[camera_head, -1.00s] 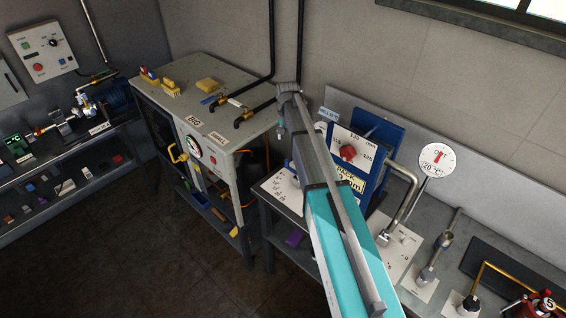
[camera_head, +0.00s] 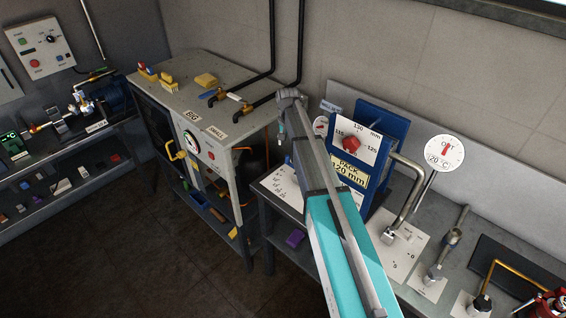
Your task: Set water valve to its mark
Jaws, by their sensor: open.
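I cannot tell for sure which fitting is the water valve. A round white dial (camera_head: 444,154) with a red pointer stands on a thin stem at the right; its pointer is near upright and a tag on it reads 20 °C. A bent grey pipe (camera_head: 409,192) stands left of it on a white plate. A short tilted grey fitting (camera_head: 446,247) stands on the bench further right. My teal and grey arm reaches up across the middle of the picture.
A blue stand (camera_head: 382,127) with a red knob (camera_head: 351,144) and a yellow sign is just right of my arm. A grey cabinet (camera_head: 235,150) with a gauge is left. Dark floor (camera_head: 150,245) is open at the lower left. A copper-coloured pipe (camera_head: 510,268) is at the lower right.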

